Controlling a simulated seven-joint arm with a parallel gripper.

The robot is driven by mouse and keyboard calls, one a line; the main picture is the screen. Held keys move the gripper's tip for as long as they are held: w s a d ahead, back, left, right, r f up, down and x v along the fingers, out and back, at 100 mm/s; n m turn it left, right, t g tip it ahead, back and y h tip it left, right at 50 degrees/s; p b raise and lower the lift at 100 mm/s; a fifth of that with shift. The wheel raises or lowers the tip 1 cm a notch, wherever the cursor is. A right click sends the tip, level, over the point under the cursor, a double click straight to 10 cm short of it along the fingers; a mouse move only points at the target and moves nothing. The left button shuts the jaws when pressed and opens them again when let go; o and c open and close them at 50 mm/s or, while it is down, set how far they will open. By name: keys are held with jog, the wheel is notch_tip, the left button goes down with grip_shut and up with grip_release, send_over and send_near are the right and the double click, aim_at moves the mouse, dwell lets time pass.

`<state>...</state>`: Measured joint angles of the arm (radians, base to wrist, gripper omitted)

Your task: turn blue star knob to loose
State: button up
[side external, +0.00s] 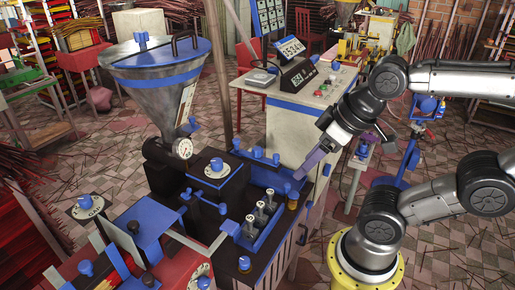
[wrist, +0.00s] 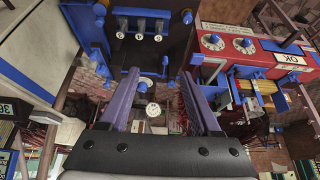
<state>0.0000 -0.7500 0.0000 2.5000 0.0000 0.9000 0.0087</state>
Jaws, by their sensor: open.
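Several blue knobs show, and I cannot tell for certain which is the star knob. One blue knob (side external: 216,163) stands on a pale round dial on top of the black extruder block. Another blue knob (side external: 85,203) sits on a similar dial at the front left. In the wrist view, two dials with blue knobs (wrist: 213,39) are on the red machine at upper right. My gripper (side external: 300,175) is open and empty, above and right of the blue tray; its two purple fingers (wrist: 160,75) are spread apart in the wrist view. It touches no knob that I can see.
A blue tray (side external: 283,187) holds several metal plungers. A large metal hopper (side external: 155,90) with a blue lid and a pressure gauge (side external: 183,148) rises behind the extruder. A pale control cabinet (side external: 300,130) stands behind my gripper. Red machinery (side external: 150,212) fills the front left.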

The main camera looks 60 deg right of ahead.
jog(key=shift+o, duration=0.2)
jog(key=shift+s, duration=0.1)
jog(key=w+d+r+m, duration=0.2)
jog(key=w+r+m, duration=0.4)
jog(key=r, duration=0.1)
jog(key=m+g, duration=0.6)
jog(key=m, duration=0.3)
send_over(258, 148)
notch_tip(258, 148, down, 9)
notch_tip(258, 148, down, 14)
jog(key=shift+a+r, duration=0.1)
jog(key=shift+r, duration=0.15)
grip_shut()
